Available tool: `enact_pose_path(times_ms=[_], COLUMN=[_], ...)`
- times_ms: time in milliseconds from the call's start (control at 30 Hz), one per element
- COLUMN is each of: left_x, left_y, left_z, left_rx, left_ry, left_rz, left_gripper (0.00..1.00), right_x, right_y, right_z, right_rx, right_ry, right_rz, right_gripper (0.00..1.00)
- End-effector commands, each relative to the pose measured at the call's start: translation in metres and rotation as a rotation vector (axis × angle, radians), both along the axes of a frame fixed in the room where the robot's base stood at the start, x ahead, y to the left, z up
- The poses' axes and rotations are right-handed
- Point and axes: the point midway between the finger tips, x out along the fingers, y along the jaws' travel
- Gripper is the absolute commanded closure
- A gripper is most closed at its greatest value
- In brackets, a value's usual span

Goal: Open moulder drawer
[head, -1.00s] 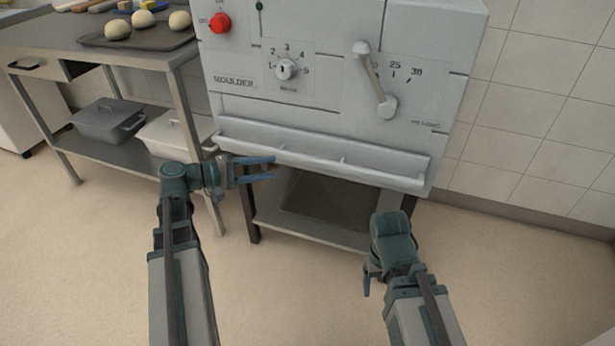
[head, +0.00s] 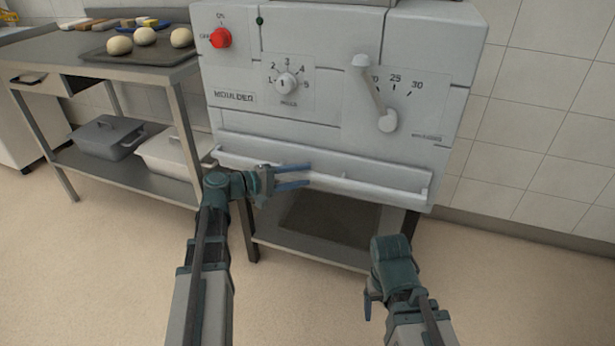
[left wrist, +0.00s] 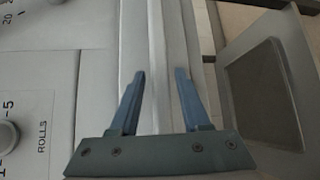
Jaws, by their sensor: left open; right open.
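The grey moulder (head: 330,130) stands in front of me, with its label, a rolls dial (head: 286,83) and a lever (head: 375,95) on its face. A long drawer front with a lip (head: 390,194) runs along its bottom. My left gripper (head: 308,177) is open at the lip, left of its middle. In the left wrist view the open fingers (left wrist: 162,88) lie on either side of the lip's long edge (left wrist: 165,50); I cannot tell whether they touch it. My right gripper (head: 371,292) is low in front of the moulder, apart from it; its fingers are mostly hidden.
A steel table (head: 120,72) at the left holds a dark tray (head: 100,52) with dough balls. Lidded tubs (head: 100,138) stand on its lower shelf. A dark panel (head: 330,215) lies on the shelf under the moulder. The floor at the right is clear.

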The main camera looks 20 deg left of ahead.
Motion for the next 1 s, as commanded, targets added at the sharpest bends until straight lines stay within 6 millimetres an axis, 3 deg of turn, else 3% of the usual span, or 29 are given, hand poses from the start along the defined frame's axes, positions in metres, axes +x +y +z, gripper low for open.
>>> enact_pose_path(times_ms=[200,567,833,1000], left_x=[0.013,0.015,0.015,0.015], left_y=[-0.015,-0.018,-0.017,-0.017], left_z=[-0.003,-0.003,-0.003,-0.003], left_rx=[-0.001,0.0,0.0,0.0], left_ry=[0.001,0.0,0.0,0.0], left_rz=[-0.001,0.0,0.0,0.0], left_gripper=[0.53,0.53,1.0,1.0], right_x=[0.0,0.0,0.0,0.0], right_y=[0.0,0.0,0.0,0.0], right_z=[-0.003,-0.003,-0.003,-0.003], right_rx=[0.0,0.0,0.0,0.0], right_ry=[0.0,0.0,0.0,0.0], right_rz=[-0.001,-0.001,-0.001,-0.001], right_gripper=[0.21,0.21,0.21,0.21])
